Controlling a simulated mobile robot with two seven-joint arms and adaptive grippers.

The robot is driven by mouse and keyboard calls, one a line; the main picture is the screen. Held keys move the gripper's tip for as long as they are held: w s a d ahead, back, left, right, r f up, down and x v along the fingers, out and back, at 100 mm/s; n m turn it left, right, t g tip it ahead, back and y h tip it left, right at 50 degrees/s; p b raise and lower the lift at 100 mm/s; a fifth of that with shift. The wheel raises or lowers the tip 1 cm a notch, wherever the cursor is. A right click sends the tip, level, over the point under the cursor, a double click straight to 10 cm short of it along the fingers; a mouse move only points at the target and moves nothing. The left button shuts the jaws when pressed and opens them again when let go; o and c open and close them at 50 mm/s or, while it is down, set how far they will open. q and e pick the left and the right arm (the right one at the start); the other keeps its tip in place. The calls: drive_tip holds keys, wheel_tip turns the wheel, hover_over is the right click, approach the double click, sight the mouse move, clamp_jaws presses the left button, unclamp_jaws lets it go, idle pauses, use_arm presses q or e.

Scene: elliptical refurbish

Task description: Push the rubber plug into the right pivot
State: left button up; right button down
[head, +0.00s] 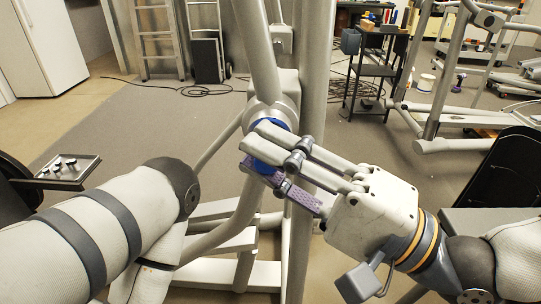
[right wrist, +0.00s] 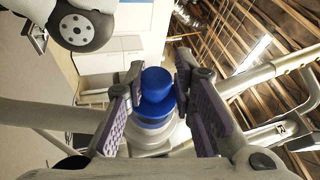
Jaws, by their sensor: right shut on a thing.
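The blue rubber plug (head: 268,151) is between the fingers of my right gripper (head: 262,148), partly hidden by them. In the right wrist view the plug (right wrist: 156,82) shows as stacked blue rounds between the purple pads of my right gripper (right wrist: 157,75). The right gripper is shut on it. The right pivot (head: 272,112) is a grey round hub on the machine's upright, right behind the plug. A pale round part (right wrist: 150,133) lies just beyond the plug in the wrist view. I cannot tell how deep the plug sits. My left gripper is out of view.
The grey machine post (head: 315,80) stands close by the right gripper. A black cart (head: 375,75), ladders (head: 155,40) and other machines stand behind. Cables (head: 195,90) lie on the floor.

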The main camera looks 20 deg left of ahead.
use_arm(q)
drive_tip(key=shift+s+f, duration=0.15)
use_arm(e)
drive_tip(key=shift+w+a, duration=0.2)
drive_tip(key=shift+w, duration=0.4)
idle(0.5)
use_arm(q)
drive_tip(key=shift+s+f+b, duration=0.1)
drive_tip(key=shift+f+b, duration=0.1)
drive_tip(key=shift+b, duration=0.1)
use_arm(e)
drive_tip(key=shift+n, duration=0.5)
idle(1.0)
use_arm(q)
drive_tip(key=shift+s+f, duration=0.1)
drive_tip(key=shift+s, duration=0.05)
use_arm(e)
drive_tip(key=shift+w+a, duration=0.1)
drive_tip(key=shift+w, duration=0.3)
idle(0.4)
drive_tip(key=c, duration=1.3)
unclamp_jaws()
drive_tip(key=shift+f, duration=0.1)
drive_tip(key=v, duration=1.2)
